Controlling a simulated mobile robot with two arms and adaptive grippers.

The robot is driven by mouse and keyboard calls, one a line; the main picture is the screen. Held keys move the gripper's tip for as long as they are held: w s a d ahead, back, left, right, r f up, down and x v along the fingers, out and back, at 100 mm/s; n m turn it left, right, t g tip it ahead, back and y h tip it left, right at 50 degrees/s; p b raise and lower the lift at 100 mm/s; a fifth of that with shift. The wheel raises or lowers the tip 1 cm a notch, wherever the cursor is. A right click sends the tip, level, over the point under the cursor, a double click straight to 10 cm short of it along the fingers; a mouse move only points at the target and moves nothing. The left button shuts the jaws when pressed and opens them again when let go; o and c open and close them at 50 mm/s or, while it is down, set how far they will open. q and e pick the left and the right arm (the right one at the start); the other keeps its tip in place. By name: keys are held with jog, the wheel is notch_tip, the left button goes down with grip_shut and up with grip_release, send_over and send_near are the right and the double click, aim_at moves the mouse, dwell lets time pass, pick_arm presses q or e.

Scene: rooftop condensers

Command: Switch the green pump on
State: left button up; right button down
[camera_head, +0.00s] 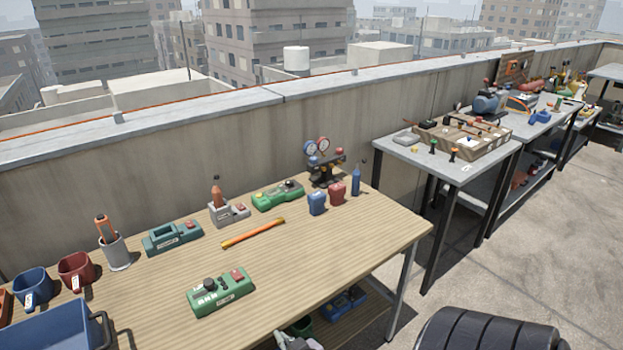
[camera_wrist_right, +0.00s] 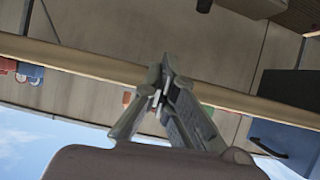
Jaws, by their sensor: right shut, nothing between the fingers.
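Two green boxes stand on the wooden table. The nearer green box (camera_head: 221,292) has a black knob and a red switch, near the front edge. The farther green box (camera_head: 277,195) has a yellow knob and a red switch. A teal box (camera_head: 172,237) with a red part stands left of it. I cannot read the labels, so I cannot tell which is the green pump, nor the switch positions. My right gripper (camera_head: 297,342) shows at the bottom, by the table's front edge, apart from the boxes. In the wrist view its fingers (camera_wrist_right: 159,92) are shut and empty. My left gripper is not seen.
An orange-yellow bar (camera_head: 253,233) lies mid-table. A gauge stand (camera_head: 326,165) and small red and blue canisters stand at the back right. The table's front right is clear.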

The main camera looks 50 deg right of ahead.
aim_at(237, 275)
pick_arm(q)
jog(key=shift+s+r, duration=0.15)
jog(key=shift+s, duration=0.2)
pick_arm(e)
jog(key=s+a+r+t, duration=0.1)
jog(key=s+r, duration=0.3)
jog(key=s, duration=0.6)
jog(key=shift+s+a+r, duration=0.3)
jog(key=shift+a+r, duration=0.05)
jog(key=shift+a, duration=0.25)
pick_arm(q)
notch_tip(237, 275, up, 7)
jog(key=p, duration=0.7)
pick_arm(e)
jog(key=w+d+r, duration=0.1)
jog(key=w+r, duration=0.6)
jog(key=w, duration=0.2)
jog(key=w+d+r, duration=0.1)
jog(key=w+r, duration=0.6)
jog(key=w, duration=0.3)
jog(key=shift+d, duration=0.35)
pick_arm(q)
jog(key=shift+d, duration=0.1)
